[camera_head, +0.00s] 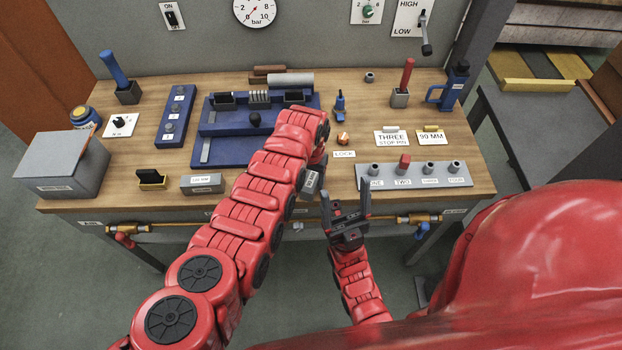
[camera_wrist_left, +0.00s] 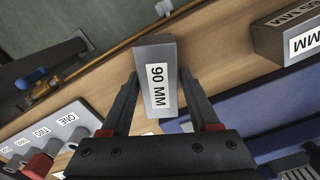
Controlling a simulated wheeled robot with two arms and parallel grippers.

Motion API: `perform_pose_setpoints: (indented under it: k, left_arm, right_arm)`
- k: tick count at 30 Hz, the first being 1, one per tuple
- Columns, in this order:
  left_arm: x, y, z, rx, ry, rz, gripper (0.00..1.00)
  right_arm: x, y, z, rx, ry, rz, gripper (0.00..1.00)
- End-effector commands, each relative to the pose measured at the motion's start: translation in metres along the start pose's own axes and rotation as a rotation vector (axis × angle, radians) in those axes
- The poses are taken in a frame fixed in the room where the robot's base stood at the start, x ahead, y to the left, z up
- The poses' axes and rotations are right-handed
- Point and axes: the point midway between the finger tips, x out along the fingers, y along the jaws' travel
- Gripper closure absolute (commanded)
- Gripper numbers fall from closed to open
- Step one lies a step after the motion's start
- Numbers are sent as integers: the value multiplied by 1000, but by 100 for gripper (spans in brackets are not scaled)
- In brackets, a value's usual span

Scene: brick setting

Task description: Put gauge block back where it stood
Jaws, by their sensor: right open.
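A grey gauge block labelled 90 MM (camera_wrist_left: 158,75) is between the fingers of my left gripper (camera_wrist_left: 158,92) in the left wrist view, with a finger against each side. In the head view the block (camera_head: 309,184) shows at the table's front edge, beside my left arm, which hides most of that gripper. Another grey gauge block (camera_head: 203,183) lies near the front edge, left of my arm; it also shows in the left wrist view (camera_wrist_left: 288,38). A card (camera_head: 431,138) at the right seems to read 90 MM. My right gripper (camera_head: 346,208) is open and empty in front of the table.
A black-and-yellow holder (camera_head: 151,179) stands left of the second block. A blue fixture (camera_head: 225,150) lies behind my left arm. A grey pin strip (camera_head: 455,181) with ONE and TWO labels is at the right front. A grey box (camera_head: 60,166) stands at far left.

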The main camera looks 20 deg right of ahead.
Motion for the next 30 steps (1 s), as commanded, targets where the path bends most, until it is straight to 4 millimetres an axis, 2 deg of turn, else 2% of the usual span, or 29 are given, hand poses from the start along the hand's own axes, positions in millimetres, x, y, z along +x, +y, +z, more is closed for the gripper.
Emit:
perform_pose_setpoints:
  k: [1,2,3,10,14,17,25,30]
  left_arm:
    - [0,0,0,0,0,0,27]
    - [0,0,0,0,0,0,22]
    - [0,0,0,0,0,0,20]
    - [-1,0,0,0,0,0,20]
    - [-9,0,0,0,0,0,20]
    - [-9,0,-2,1,3,0,20]
    - [-35,-1,-1,-2,6,1,20]
    - [-68,0,-2,0,9,0,20]
  right_arm:
    - [0,0,0,0,0,0,24]
    - [0,0,0,0,0,0,24]
    - [0,0,0,0,0,0,24]
    - [1,0,0,0,0,0,24]
    - [8,0,-1,0,0,0,24]
    - [2,0,0,0,0,0,24]
    - [-6,0,1,0,0,0,24]
    - [-21,-1,4,0,0,0,24]
